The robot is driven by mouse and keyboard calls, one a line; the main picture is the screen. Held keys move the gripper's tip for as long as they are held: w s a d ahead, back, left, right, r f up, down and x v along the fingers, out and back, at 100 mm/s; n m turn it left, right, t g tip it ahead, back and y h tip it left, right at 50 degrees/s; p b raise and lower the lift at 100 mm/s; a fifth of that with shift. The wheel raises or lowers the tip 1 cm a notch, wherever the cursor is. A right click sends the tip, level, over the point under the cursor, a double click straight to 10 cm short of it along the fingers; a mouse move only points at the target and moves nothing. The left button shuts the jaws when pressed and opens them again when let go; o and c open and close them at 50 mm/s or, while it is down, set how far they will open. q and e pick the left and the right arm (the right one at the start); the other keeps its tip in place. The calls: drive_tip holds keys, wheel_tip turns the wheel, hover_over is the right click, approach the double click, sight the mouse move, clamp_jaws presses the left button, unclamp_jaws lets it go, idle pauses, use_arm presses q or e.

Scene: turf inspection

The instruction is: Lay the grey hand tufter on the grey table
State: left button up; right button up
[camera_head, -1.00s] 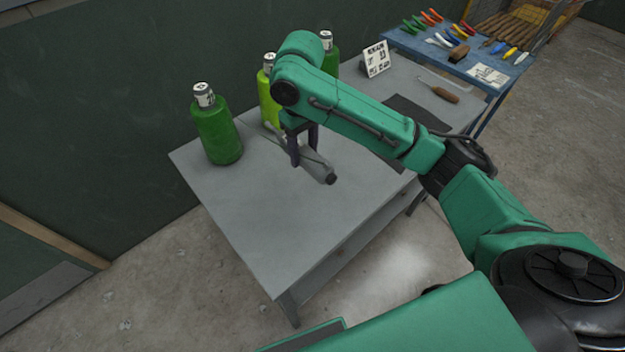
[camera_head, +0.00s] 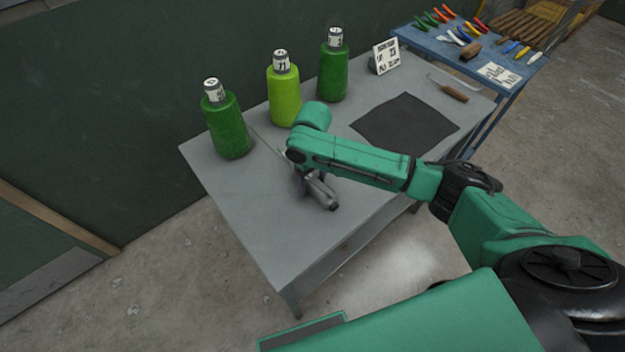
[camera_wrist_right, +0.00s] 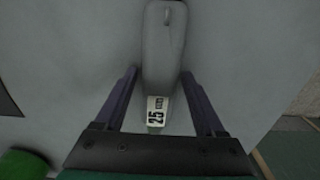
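The grey hand tufter (camera_head: 321,191) is at the middle of the grey table (camera_head: 245,215), low over or on its top; I cannot tell if it touches. My right gripper (camera_head: 311,183) comes down on it from above, its fingers partly hidden by my wrist. In the right wrist view the tufter (camera_wrist_right: 164,50) lies between the two dark fingers of the gripper (camera_wrist_right: 160,72), which close in on both sides of its body. A white label reading 25 faces the camera. My left gripper is not in view.
Two dark green bottles (camera_head: 227,128) (camera_head: 333,75) and a lime green one (camera_head: 284,97) stand along the table's back. A dark mat (camera_head: 405,124), a sign (camera_head: 384,57) and a wooden-handled hook (camera_head: 453,92) are to the right. The blue table (camera_head: 470,60) holds tools. The table's front left is clear.

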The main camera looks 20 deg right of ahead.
sight(312, 181)
drive_tip(key=shift+r, duration=0.1)
wheel_tip(312, 181, up, 12)
drive_tip(key=b, duration=0.1)
idle(0.4)
idle(0.4)
